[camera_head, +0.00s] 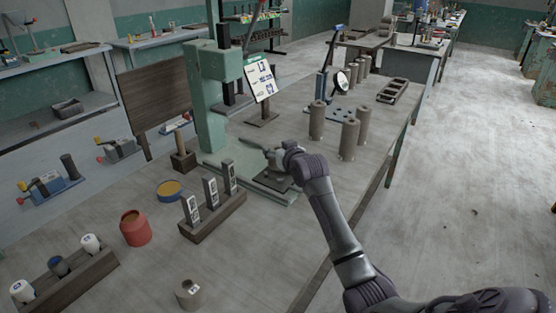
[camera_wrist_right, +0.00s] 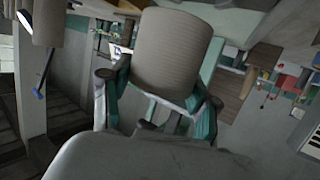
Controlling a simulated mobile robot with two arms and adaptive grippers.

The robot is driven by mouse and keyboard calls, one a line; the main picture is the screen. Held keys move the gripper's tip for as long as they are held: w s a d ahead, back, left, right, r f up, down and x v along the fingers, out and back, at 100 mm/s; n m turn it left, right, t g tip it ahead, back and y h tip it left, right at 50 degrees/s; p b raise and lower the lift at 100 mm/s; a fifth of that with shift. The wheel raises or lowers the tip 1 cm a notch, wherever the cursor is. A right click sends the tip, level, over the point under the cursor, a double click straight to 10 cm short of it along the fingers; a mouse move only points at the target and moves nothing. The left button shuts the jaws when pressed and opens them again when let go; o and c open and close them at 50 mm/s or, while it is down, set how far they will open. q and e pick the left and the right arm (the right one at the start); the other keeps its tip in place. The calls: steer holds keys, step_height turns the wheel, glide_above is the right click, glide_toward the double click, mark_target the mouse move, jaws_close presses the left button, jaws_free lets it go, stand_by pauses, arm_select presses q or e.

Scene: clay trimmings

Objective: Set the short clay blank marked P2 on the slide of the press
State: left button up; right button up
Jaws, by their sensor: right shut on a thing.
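The pale green press (camera_head: 207,115) stands on the near table, with its low base and slide (camera_head: 262,187) reaching toward the right. My right gripper (camera_head: 272,155) is over this slide area at the end of the grey arm. In the right wrist view, a grey-brown ribbed clay blank (camera_wrist_right: 172,50) is held between the fingers of the right gripper (camera_wrist_right: 158,92). No mark shows on its visible side. In the head view I cannot make out the held blank or whether it touches the slide. My left gripper is not in view.
A short grey-brown blank (camera_head: 188,294) with a small white label stands at the near table edge. Several tall blanks (camera_head: 348,140) stand right of the press. A dark rack (camera_head: 212,218), red jar (camera_head: 135,228) and blue dish (camera_head: 170,190) are left of the arm.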

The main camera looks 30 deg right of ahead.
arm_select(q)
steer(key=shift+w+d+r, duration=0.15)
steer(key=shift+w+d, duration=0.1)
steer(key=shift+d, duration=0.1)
arm_select(e)
steer(key=shift+f, duration=1.75)
steer(key=shift+f, duration=0.1)
steer(key=o, duration=1.4)
steer(key=shift+f, duration=0.1)
steer(key=shift+r, duration=0.2)
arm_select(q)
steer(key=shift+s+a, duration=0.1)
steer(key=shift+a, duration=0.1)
arm_select(e)
steer(key=v, duration=1.2)
